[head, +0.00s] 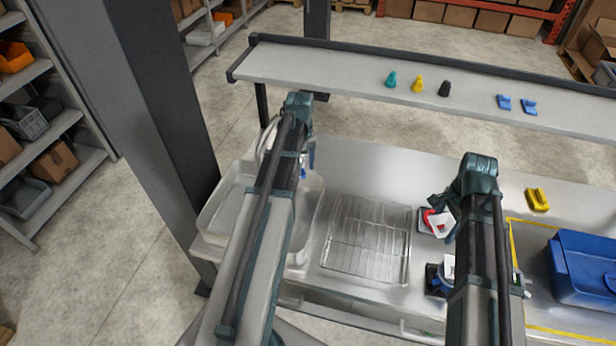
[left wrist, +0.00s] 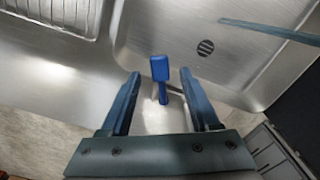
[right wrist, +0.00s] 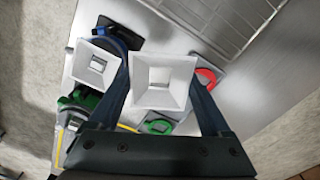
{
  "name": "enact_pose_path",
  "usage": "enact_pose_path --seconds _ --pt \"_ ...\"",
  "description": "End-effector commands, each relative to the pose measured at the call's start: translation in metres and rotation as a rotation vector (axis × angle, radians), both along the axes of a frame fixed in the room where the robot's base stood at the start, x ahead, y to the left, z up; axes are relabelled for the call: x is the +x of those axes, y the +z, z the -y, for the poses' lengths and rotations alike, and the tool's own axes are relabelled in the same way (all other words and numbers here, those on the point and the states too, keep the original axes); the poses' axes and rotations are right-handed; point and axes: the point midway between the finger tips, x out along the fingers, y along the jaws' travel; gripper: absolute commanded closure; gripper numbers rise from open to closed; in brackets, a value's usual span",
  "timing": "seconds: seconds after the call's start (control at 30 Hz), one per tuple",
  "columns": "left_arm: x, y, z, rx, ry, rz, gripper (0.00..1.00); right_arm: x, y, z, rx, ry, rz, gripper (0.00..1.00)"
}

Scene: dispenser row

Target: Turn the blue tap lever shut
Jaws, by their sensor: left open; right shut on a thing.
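The blue tap lever (left wrist: 160,70) shows in the left wrist view, its wide blue head between and slightly beyond the fingertips and its narrow stem pointing back towards the palm. My left gripper (left wrist: 160,80) is open around it, with gaps on both sides. In the head view my left gripper (head: 308,150) hangs over the sink, and the arm hides most of the tap. My right gripper (right wrist: 163,100) is shut on a white square funnel-like piece (right wrist: 163,72); the piece hides the fingertips. In the head view this white piece (head: 441,225) is beside a red part.
The sink (head: 222,205) lies under my left arm, with a wire rack (head: 365,240) to its right. A second white funnel (right wrist: 95,65) stands beside the right gripper. A blue bin (head: 585,265) is at the right. Small coloured pieces sit on the rear shelf (head: 350,75).

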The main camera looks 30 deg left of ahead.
Motion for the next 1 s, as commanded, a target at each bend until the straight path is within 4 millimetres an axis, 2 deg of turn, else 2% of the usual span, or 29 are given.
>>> enact_pose_path --seconds 0.03,0.13,0.5,0.83,0.87,1.0 --pt "0.000 -0.013 0.000 0.000 0.000 0.000 0.38 0.000 -0.013 0.000 0.000 0.000 0.000 0.76" --pt "0.000 -0.020 0.000 0.000 0.000 0.000 0.38 0.000 -0.020 0.000 0.000 0.000 0.000 0.76" --pt "0.000 -0.022 0.000 0.000 0.000 0.000 0.38 0.000 -0.022 0.000 0.000 0.000 0.000 0.76" --pt "0.000 -0.022 0.000 0.000 0.000 0.000 0.97 0.000 -0.022 0.000 0.000 0.000 0.000 0.76" --pt "0.000 -0.022 0.000 0.000 0.000 0.000 1.00 0.000 -0.022 0.000 0.000 0.000 0.000 0.76" --pt "0.000 -0.022 0.000 0.000 0.000 0.000 1.00 0.000 -0.022 0.000 0.000 0.000 0.000 0.76"
